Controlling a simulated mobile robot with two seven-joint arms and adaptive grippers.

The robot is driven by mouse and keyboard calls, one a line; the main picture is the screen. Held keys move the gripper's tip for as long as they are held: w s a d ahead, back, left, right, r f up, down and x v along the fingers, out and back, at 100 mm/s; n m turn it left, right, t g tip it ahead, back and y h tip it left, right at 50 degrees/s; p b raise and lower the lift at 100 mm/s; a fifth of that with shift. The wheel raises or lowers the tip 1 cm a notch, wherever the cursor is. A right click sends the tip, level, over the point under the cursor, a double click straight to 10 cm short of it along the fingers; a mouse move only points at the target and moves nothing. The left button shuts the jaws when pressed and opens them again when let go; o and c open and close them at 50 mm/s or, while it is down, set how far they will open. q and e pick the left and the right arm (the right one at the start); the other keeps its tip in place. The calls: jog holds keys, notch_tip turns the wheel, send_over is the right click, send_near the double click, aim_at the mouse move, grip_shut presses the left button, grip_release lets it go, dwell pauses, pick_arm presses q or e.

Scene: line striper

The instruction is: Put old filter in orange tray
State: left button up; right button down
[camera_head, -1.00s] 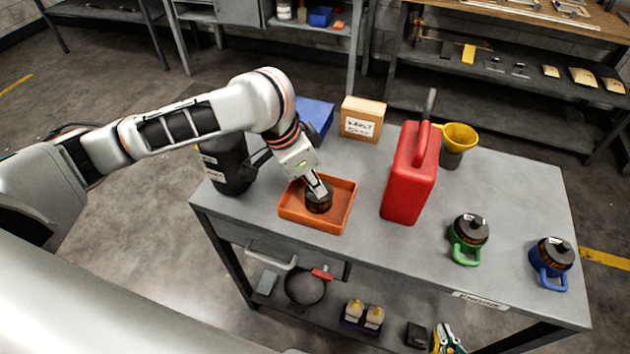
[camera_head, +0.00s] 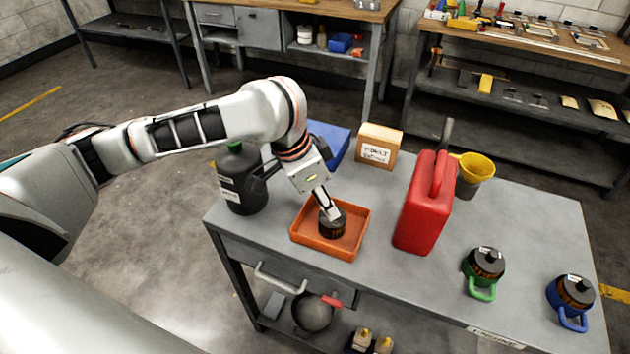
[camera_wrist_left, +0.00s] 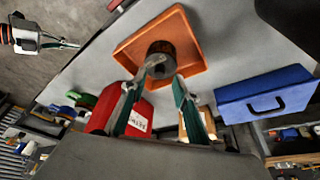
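The old filter (camera_head: 333,226), a dark short cylinder, sits in the orange tray (camera_head: 350,250) on the grey table. In the left wrist view the filter (camera_wrist_left: 163,50) rests on the floor of the tray (camera_wrist_left: 190,20). My left gripper (camera_head: 328,208) is directly over the filter, pointing down. In the left wrist view its fingers (camera_wrist_left: 167,73) are apart, with the tips at the near side of the filter; contact is hard to tell. My right gripper (camera_wrist_left: 62,44) shows at the upper left of the wrist view, away from the tray; its opening is unclear.
A red canister (camera_head: 422,210) stands right of the tray, a black bottle (camera_head: 240,180) left. A cardboard box (camera_head: 378,146), blue case (camera_head: 332,140) and yellow funnel (camera_head: 477,167) are behind. Dark filters with green (camera_head: 482,292) and blue (camera_head: 572,318) handled tools stand at right.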

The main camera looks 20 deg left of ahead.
pick_arm(q)
jog(key=v, duration=0.8)
jog(key=shift+r, duration=0.4)
jog(key=shift+s+a, duration=0.1)
jog(key=shift+s, duration=0.1)
